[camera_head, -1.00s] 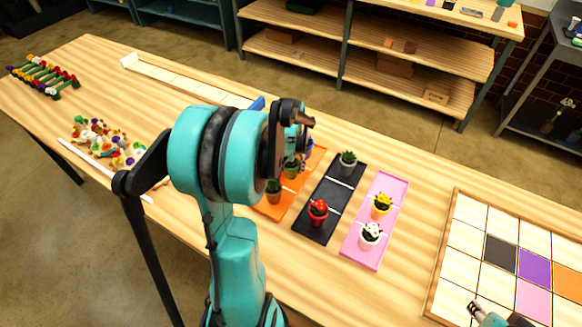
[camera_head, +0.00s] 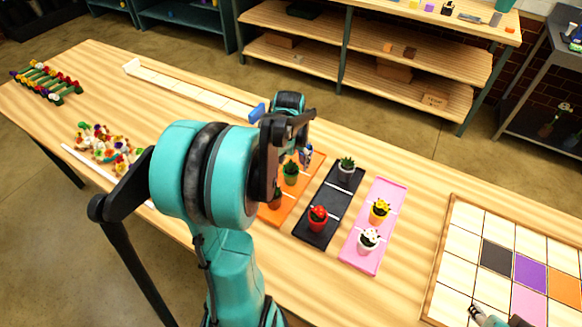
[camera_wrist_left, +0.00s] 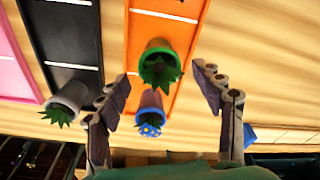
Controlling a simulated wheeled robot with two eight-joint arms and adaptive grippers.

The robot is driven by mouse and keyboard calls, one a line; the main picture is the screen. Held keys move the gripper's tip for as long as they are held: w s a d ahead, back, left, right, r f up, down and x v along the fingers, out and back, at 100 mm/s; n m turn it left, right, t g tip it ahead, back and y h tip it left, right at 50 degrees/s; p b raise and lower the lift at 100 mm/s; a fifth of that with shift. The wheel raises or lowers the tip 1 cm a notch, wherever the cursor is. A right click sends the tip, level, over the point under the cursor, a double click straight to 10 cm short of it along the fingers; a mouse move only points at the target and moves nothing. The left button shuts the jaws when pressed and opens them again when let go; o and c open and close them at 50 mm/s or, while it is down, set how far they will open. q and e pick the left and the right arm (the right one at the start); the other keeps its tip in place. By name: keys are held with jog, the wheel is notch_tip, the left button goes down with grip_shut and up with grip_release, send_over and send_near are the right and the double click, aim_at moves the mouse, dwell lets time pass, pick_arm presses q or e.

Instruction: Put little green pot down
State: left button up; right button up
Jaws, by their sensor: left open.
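The little green pot (camera_head: 290,179) with a spiky plant stands upright on the orange tray (camera_head: 303,193). In the left wrist view, the green pot (camera_wrist_left: 174,52) lies beyond and between my left fingertips, with clear space to both. My left gripper (camera_wrist_left: 163,80) is open and empty. In the head view, the left gripper (camera_head: 300,125) is above the far end of the orange tray, partly hidden by its own wrist. A blue pot (camera_wrist_left: 150,100) with a blue flower stands nearer the gripper, between the fingers. My right gripper (camera_head: 477,313) shows only in part at the lower right.
A black tray (camera_head: 322,205) holds a grey pot (camera_head: 346,170) and a red pot (camera_head: 317,221). A pink tray (camera_head: 358,260) holds a yellow and a white pot. A brown pot (camera_head: 276,200) is partly behind my left arm. A tiled board (camera_head: 438,270) lies at right.

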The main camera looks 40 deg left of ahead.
pick_arm(q)
jog(key=r, duration=0.2)
jog(key=r+p, duration=0.1)
jog(key=r, duration=0.3)
jog(key=shift+s+d+r+p, duration=0.25)
jog(key=shift+s+r+p, duration=0.05)
jog(key=shift+s+p, duration=0.05)
jog(key=s+d+r+m+t, duration=0.1)
jog(key=s+d+m+t, duration=0.2)
jog(key=d, duration=0.9)
jog(key=s+d+r+m+t, duration=0.1)
jog(key=s+d+m+t, duration=0.2)
jog(key=d, duration=0.9)
jog(key=shift+s+d+r+m+h, duration=0.3)
jog(key=shift+r+m+h, duration=0.1)
jog(key=shift+m, duration=0.2)
jog(key=shift+f, duration=0.1)
